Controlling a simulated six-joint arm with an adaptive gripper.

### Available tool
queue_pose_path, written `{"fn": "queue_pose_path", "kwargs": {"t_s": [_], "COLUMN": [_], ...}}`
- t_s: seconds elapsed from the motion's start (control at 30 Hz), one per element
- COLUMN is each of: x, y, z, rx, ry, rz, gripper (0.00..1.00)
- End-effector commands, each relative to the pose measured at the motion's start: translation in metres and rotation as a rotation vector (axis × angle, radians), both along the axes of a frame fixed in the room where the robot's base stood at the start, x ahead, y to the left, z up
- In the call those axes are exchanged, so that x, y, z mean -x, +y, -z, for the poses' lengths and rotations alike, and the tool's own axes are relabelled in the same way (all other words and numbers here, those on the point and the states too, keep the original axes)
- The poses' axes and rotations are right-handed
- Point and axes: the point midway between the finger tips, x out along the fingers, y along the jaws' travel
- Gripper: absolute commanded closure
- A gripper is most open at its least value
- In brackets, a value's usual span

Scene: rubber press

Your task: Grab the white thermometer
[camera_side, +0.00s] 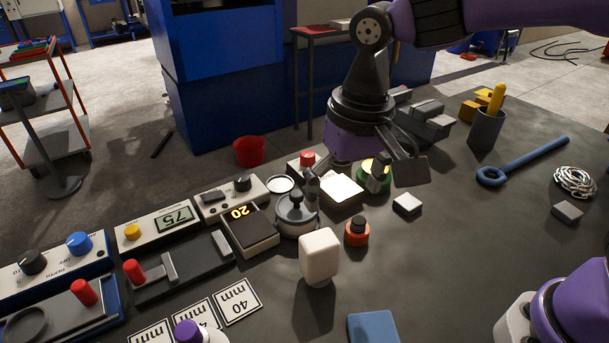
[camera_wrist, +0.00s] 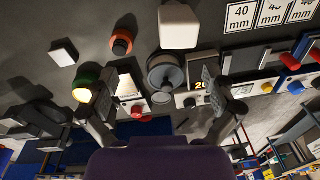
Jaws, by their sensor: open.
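I cannot tell for certain which thing is the white thermometer. A white rounded block (camera_side: 319,252) stands on the table in front of my gripper; it is at the top of the wrist view (camera_wrist: 179,25). A white box with a "75" display (camera_side: 174,219) and yellow button sits at left. A white-topped device (camera_side: 341,192) lies under my gripper. My gripper (camera_side: 345,183) is open above the table, its fingers apart and nothing held between them; both fingers show in the wrist view (camera_wrist: 160,100).
A grey round pot (camera_side: 296,213), a "20" device (camera_side: 250,233) and an orange-capped jar (camera_side: 357,232) stand close by. A green-ringed yellow button (camera_side: 372,176) is near the right finger. A blue wrench (camera_side: 525,162) lies at right.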

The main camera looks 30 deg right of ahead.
Motion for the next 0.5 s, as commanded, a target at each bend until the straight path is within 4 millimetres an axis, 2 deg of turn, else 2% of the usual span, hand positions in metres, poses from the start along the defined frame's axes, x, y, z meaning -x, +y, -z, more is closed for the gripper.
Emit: {"fn": "queue_pose_path", "kwargs": {"t_s": [0.03, 0.1, 0.2, 0.5], "x": [-0.001, -0.002, -0.002, -0.002], "y": [0.014, 0.026, 0.034, 0.035], "z": [0.009, 0.016, 0.024, 0.069], "rx": [0.013, 0.025, 0.036, 0.038], "ry": [0.028, 0.051, 0.068, 0.073], "rz": [0.004, 0.016, 0.027, 0.032], "gripper": [0.02, 0.02, 0.02, 0.02]}}
